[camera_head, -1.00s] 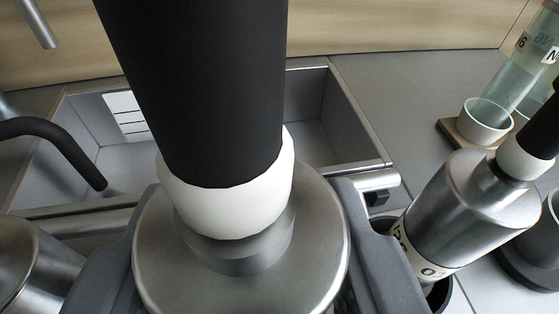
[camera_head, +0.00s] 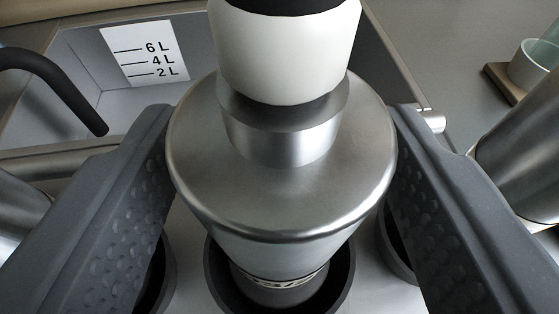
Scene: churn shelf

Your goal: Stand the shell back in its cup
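The shell (camera_head: 285,190) is a steel cylinder with a sloped shoulder, a white collar (camera_head: 285,60) and a black top cut off by the picture's upper edge. It stands about upright, its lower end inside a dark round cup (camera_head: 343,288). Whether it is fully seated is hard to tell from above. My gripper (camera_head: 283,200) is open around the shell, one dimpled grey finger on each side.
A grey basin with a litre scale (camera_head: 145,55) lies behind, with a black spout (camera_head: 55,85) over it. Other steel cylinders stand at left (camera_head: 20,220) and right (camera_head: 525,150). Empty-looking dark cups (camera_head: 165,275) flank the shell. A white cup (camera_head: 533,65) is at far right.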

